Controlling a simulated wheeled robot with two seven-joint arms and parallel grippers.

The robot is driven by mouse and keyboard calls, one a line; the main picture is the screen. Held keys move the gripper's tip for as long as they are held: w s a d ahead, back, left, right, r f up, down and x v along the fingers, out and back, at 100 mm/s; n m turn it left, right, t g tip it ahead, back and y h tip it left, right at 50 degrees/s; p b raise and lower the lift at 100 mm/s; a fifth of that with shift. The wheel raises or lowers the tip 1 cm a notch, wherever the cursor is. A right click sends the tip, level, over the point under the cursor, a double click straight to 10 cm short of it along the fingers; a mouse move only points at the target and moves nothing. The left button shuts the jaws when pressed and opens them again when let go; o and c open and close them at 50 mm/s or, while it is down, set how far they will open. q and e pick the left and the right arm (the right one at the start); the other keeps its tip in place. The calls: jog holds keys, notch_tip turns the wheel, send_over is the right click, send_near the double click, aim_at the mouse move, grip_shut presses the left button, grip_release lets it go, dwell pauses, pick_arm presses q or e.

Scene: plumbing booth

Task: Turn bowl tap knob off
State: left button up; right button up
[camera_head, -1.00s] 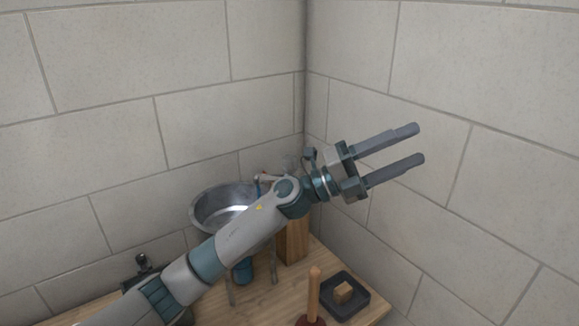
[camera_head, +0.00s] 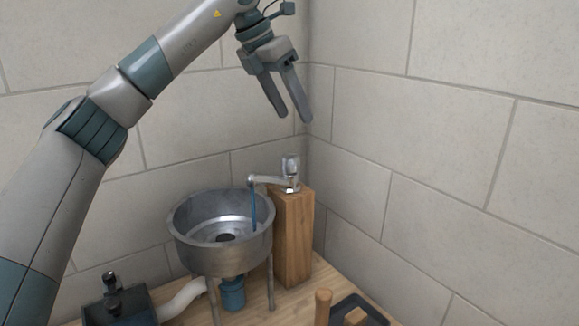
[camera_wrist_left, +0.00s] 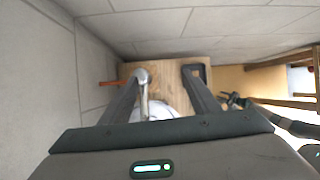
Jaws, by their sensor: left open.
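The bowl tap (camera_head: 287,182) stands on a wooden block (camera_head: 291,237) beside the metal bowl (camera_head: 224,225). Its knob (camera_head: 291,163) is a shiny upright piece on top. Blue water (camera_head: 253,207) runs from the spout into the bowl. My left gripper (camera_head: 294,118) is open and empty, pointing down above the tap, clear of the knob. In the left wrist view the knob (camera_wrist_left: 141,75) shows between the open fingers, nearer the left finger.
Tiled walls meet in a corner close behind and right of the tap. A plunger handle (camera_head: 323,306) and a dark tray (camera_head: 369,309) are at the front right. A black box with a small tap (camera_head: 112,300) and a white pipe (camera_head: 184,298) are at left.

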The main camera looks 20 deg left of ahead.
aim_at(289, 155)
pick_arm(q)
jog(key=shift+n+y, duration=0.4)
jog(key=shift+y, duration=0.4)
jog(key=a, duration=0.1)
jog(key=a+r, duration=0.1)
jog(key=a, duration=0.1)
jog(key=a+r, duration=0.1)
jog(key=a, duration=0.1)
jog(key=shift+s+r, duration=0.1)
jog(key=shift+s, duration=0.15)
pick_arm(e)
jog(key=shift+x, duration=0.85)
jog(key=shift+s+a, duration=0.1)
pick_arm(q)
jog(key=p+x, duration=0.2)
jog(key=x, duration=1.5)
jog(key=shift+w+d+f, duration=0.1)
jog(key=shift+d+f, duration=0.05)
jog(key=shift+f, duration=0.05)
pick_arm(e)
jog(key=shift+w+a+r+t+y, duration=0.2)
jog(key=shift+w+a+r+t, duration=0.2)
jog(key=shift+a+r+t, duration=0.2)
jog(key=shift+w+a+r+t+y, duration=0.2)
jog(key=shift+w+a+r+t, duration=0.2)
jog(key=shift+a+r+t, duration=0.15)
pick_arm(q)
jog(key=shift+c, duration=0.3)
jog(key=c, duration=1)
